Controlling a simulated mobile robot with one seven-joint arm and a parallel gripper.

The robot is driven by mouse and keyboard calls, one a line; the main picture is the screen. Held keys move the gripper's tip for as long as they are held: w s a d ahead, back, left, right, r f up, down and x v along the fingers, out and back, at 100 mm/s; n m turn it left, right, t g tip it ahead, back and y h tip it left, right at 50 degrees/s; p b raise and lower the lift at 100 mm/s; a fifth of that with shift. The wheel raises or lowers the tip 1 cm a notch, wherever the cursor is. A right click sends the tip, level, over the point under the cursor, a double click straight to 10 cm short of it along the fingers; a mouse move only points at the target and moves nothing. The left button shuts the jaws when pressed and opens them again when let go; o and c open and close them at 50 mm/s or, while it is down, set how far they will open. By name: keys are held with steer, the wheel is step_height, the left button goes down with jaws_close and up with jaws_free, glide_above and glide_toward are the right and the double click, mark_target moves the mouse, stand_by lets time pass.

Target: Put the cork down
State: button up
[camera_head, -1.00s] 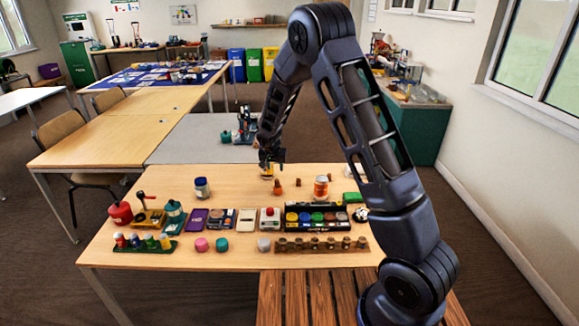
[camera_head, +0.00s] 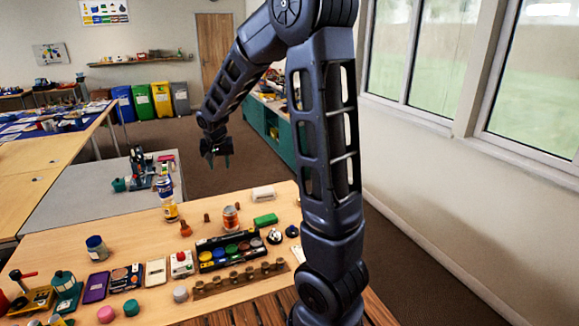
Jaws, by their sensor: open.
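My gripper (camera_head: 217,152) hangs in the air past the back edge of the table, jaws pointing down. It is open, and I see nothing between its fingers. A small brown piece that looks like a cork (camera_head: 206,217) stands on the wooden table (camera_head: 135,221), between a small orange-brown bottle (camera_head: 186,230) and an orange can (camera_head: 231,218). It is apart from my gripper. At this size I cannot tell for sure that it is the cork.
A tall yellow and blue can (camera_head: 168,200) stands near the table's back left edge. A wooden rack with pegs (camera_head: 240,278), a tray of coloured pots (camera_head: 229,252) and a green block (camera_head: 265,220) stand nearer. Bins (camera_head: 142,102) and a window wall lie beyond.

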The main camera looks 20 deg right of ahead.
steer(key=s+d+r, duration=0.7)
steer(key=s, duration=0.1)
steer(key=s+d+r+n, duration=0.1)
steer(key=s+d, duration=0.3)
steer(key=s, duration=0.7)
steer(key=s+d+r+n, duration=0.1)
steer(key=s+d+r, duration=0.1)
steer(key=s, duration=1)
steer(key=shift+d+r+y, duration=0.15)
steer(key=shift+d+y, duration=0.15)
steer(key=shift+d, duration=0.55)
